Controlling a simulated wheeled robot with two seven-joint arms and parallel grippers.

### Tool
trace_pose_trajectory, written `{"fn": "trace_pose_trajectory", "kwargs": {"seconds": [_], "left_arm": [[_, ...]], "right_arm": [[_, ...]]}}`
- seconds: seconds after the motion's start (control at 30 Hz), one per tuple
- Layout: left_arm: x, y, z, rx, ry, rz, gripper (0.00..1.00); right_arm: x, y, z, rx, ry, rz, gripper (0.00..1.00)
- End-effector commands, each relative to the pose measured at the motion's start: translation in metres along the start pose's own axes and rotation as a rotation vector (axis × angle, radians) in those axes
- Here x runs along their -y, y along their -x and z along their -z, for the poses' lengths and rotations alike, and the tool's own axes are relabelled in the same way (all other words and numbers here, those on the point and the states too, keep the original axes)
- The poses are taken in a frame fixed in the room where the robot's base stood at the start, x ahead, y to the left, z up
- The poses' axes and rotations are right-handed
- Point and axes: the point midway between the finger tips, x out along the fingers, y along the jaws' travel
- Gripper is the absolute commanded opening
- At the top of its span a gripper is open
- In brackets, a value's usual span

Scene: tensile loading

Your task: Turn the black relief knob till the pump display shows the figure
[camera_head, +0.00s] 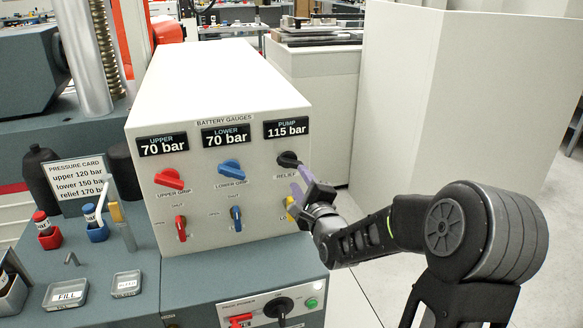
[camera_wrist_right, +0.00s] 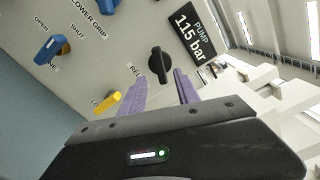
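The black relief knob (camera_head: 288,159) sits on the white panel below the pump display (camera_head: 286,128), which reads 115 bar. In the right wrist view the knob (camera_wrist_right: 160,65) lies just ahead of and between the fingertips, apart from them as far as I can see. My right gripper (camera_head: 302,182), with purple fingers, is at the panel just below the knob; its fingers (camera_wrist_right: 158,84) are open and empty. The pressure card (camera_head: 77,181) reads upper 120 bar, lower 150 bar, relief 170 bar. My left gripper is not in view.
The upper display (camera_head: 162,145) and lower display (camera_head: 226,134) both read 70 bar. A red knob (camera_head: 170,179), a blue knob (camera_head: 231,167) and small valve levers share the panel. A yellow lever (camera_wrist_right: 107,101) is close below my right fingers. Bottles and trays stand at left.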

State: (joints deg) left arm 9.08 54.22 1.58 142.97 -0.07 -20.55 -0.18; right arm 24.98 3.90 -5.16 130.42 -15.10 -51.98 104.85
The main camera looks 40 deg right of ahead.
Motion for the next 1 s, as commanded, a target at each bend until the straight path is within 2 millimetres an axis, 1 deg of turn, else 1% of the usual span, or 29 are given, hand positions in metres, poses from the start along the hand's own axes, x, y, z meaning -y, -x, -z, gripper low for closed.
{"fn": "trace_pose_trajectory", "kwargs": {"seconds": [0.17, 0.4, 0.5, 0.63, 0.87, 1.0], "left_arm": [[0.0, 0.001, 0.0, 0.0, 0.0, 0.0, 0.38], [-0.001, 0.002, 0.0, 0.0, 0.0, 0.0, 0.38], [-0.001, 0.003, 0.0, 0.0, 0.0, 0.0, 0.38], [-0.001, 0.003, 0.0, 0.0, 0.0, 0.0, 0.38], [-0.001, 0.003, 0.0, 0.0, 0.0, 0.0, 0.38], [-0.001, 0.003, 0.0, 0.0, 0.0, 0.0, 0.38]], "right_arm": [[0.0, -0.02, -0.001, 0.002, 0.001, 0.0, 0.38], [0.0, -0.058, -0.001, 0.001, 0.001, 0.001, 0.38], [0.0, -0.068, -0.001, 0.001, 0.001, -0.001, 0.38], [0.0, -0.073, 0.0, 0.0, 0.001, 0.0, 0.38], [0.0, -0.074, 0.0, 0.001, 0.001, 0.0, 0.38], [0.0, -0.073, 0.0, 0.001, 0.001, 0.0, 0.27]]}}
